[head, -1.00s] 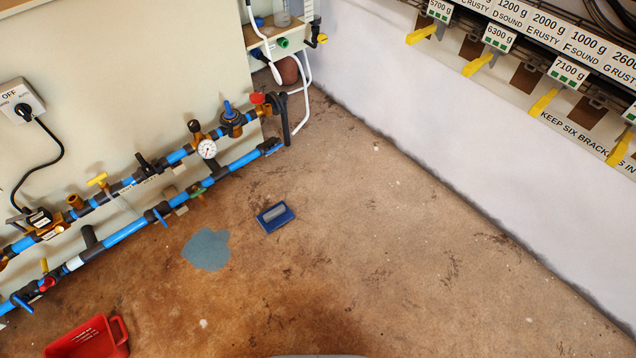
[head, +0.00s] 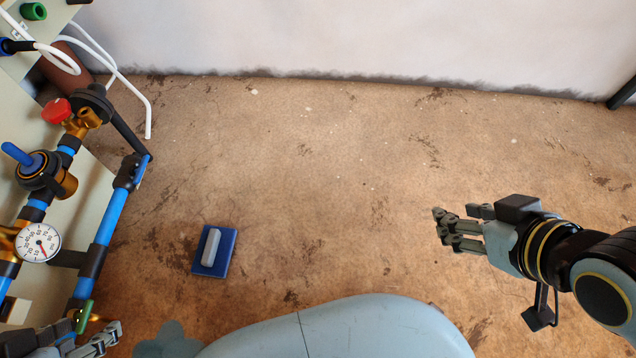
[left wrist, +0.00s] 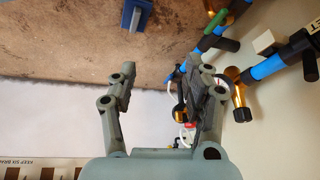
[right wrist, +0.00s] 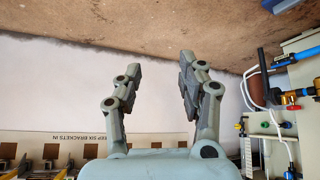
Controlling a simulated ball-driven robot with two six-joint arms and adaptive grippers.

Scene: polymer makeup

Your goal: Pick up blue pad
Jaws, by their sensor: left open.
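The blue pad (head: 213,252), a flat dark blue rectangle with a light grey grip bar on top, lies on the brown floor left of centre in the head view. Part of it shows at the top of the left wrist view (left wrist: 138,13). My left gripper (head: 112,338) is at the lower left corner of the head view, below and left of the pad and apart from it. Its fingers are spread and empty in the left wrist view (left wrist: 158,78). My right gripper (head: 447,228) is well to the right of the pad. Its fingers are apart and empty in the right wrist view (right wrist: 161,72).
Blue pipes (head: 108,222) with valves and a gauge (head: 38,242) run along the left, close to my left gripper. A white wall (head: 350,35) closes off the back. The floor between the pad and my right gripper is clear.

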